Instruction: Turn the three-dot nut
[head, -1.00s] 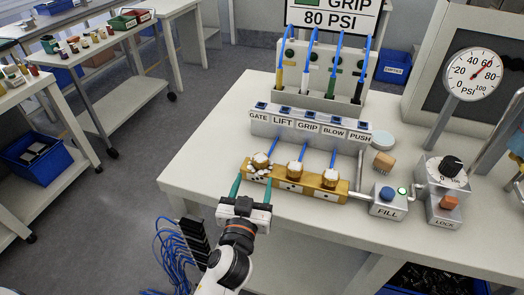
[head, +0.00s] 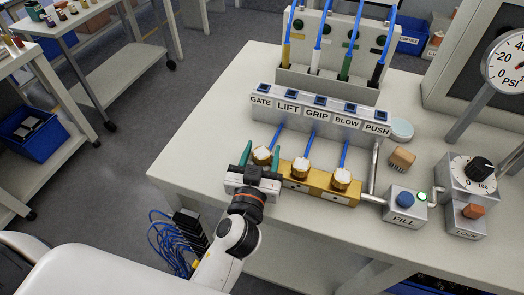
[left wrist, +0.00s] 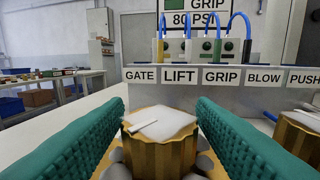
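A brass manifold (head: 322,192) at the bench's front carries three brass nuts with white tops. The left nut (head: 262,155) shows between my left gripper's fingers; the middle nut (head: 301,169) and right nut (head: 341,179) stand clear. Dot marks on the manifold's front are too small to count surely, and the gripper hides those below the left nut. My left gripper (head: 261,155) has its green fingers spread on either side of the left nut. The left wrist view shows this ribbed nut (left wrist: 160,145) between the fingertips, with no clear contact. My right gripper is not in view.
Behind the nuts stands a grey block (head: 318,118) labelled GATE, LIFT, GRIP, BLOW, PUSH. Blue hoses (head: 312,145) run down to the nuts. Right are a FILL box (head: 407,207), a LOCK unit (head: 466,215) and a wooden block (head: 402,158). The bench is clear at left.

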